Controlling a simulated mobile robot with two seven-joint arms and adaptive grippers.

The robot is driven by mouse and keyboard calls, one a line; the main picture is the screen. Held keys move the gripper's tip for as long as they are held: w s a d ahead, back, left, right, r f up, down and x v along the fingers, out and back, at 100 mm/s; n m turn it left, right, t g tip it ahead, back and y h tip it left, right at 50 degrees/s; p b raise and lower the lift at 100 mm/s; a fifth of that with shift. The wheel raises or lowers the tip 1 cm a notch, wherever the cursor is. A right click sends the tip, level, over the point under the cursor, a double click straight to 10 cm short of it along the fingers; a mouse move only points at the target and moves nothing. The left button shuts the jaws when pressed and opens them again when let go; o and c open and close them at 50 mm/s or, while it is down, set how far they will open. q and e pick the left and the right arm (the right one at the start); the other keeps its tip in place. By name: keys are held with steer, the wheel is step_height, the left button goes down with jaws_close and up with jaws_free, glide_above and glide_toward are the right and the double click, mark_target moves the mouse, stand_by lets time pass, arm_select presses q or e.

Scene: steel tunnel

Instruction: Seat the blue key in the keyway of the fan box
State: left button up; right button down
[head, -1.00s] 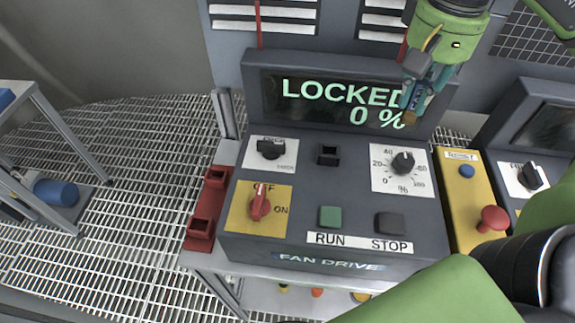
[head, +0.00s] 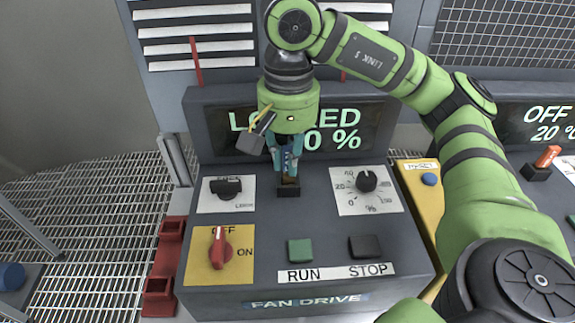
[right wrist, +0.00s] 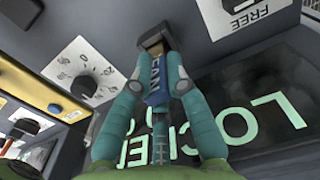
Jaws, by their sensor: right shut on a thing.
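The fan box (head: 310,275) is dark grey, labelled FAN DRIVE. Its display (head: 345,130) reads LOCKED, 0 %, partly hidden by my arm. My right gripper (head: 289,170) points down, shut on the blue key (head: 290,158), over the black keyway (head: 288,191). The key's brownish lower end is at the mouth of the keyway; I cannot tell how far it is inside. In the right wrist view the blue key (right wrist: 156,84) sits between the teal fingers, its end at the dark keyway (right wrist: 151,40). My left gripper is not in view.
Around the keyway are a black knob (head: 226,188), a percent dial (head: 366,181), a red switch (head: 220,250), a green RUN button (head: 300,250) and a dark STOP button (head: 365,246). An orange key (head: 547,157) stands in another box's socket at right.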

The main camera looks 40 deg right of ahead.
mark_target(299, 199)
step_height(299, 199, down, 2)
steer(key=shift+f, duration=0.3)
steer(key=c, duration=1.2)
jaws_free()
steer(key=shift+r, duration=0.1)
